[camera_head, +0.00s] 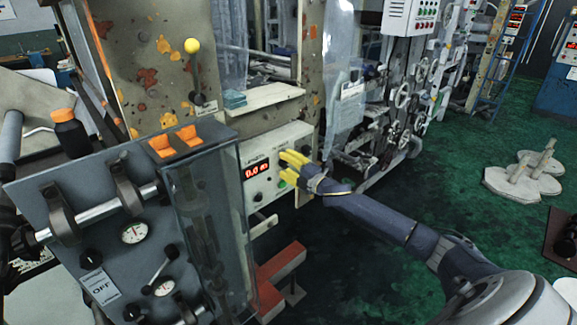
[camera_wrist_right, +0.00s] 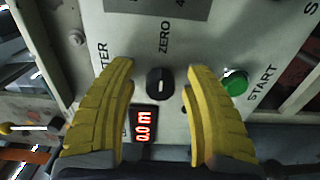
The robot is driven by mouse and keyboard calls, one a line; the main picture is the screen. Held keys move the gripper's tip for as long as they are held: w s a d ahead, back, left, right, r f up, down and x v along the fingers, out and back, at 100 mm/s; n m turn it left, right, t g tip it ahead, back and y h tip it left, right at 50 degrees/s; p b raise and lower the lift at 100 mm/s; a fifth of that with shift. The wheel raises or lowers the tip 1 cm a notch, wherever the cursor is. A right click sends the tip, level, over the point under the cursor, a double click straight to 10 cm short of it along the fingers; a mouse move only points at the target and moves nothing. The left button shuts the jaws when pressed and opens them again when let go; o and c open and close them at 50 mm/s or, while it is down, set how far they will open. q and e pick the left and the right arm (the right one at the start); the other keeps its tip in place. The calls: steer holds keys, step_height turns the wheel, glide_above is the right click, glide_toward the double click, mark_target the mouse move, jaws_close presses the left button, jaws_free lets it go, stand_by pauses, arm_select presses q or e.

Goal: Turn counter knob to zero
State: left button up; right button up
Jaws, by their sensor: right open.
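The counter panel (camera_head: 268,150) is a pale box front with a red digital display (camera_head: 257,170) that reads about 0.0 m. In the right wrist view, the small black counter knob (camera_wrist_right: 159,84) sits on this panel just below the word ZERO. Its ridge looks roughly upright; I cannot tell its exact setting. The red display also shows there (camera_wrist_right: 144,124). My right gripper (camera_head: 284,168) has yellow fingers and is open in front of the panel. In the wrist view its fingers (camera_wrist_right: 161,70) stand on either side of the knob, apparently apart from it. My left gripper is not in view.
A green START button (camera_wrist_right: 235,83) lies just right of the right finger. A clear-sided grey machine with dials (camera_head: 130,235) stands left of the panel. A pale shelf (camera_head: 265,97) juts out above it. Green floor (camera_head: 400,280) is open to the right.

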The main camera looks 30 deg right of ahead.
steer(key=s+d, duration=0.2)
steer(key=s, duration=0.9)
steer(key=shift+s, duration=0.4)
stand_by(0.4)
